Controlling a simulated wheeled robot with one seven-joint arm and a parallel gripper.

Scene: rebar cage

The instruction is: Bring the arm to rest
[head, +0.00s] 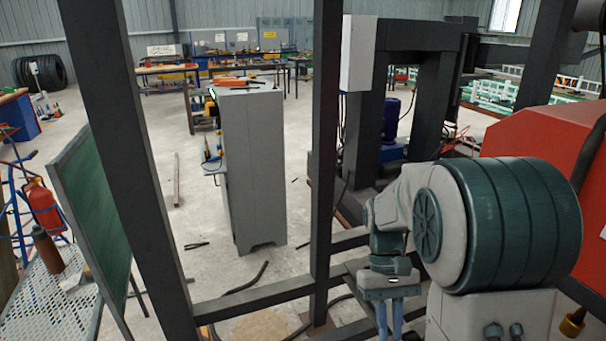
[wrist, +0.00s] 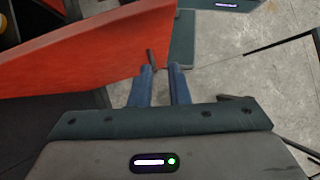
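My gripper (head: 390,318) is at the lower right of the head view, hanging below my folded arm with its two blue fingers pointing down. The lower part of the fingers is cut off by the picture edge. In the wrist view my gripper (wrist: 162,68) shows two blue fingers with a clear gap between them and nothing held. A large red panel (wrist: 80,50) lies beyond and to the left of the fingers. A small dark peg shows near the left fingertip; whether they touch I cannot tell.
Dark steel posts (head: 325,140) and a low crossbar (head: 255,300) stand close in front. A red machine (head: 540,150) is at the right, close behind my arm. A grey cabinet (head: 252,170) stands beyond the bars. A green board (head: 90,220) is at the left. Open floor lies around the cabinet.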

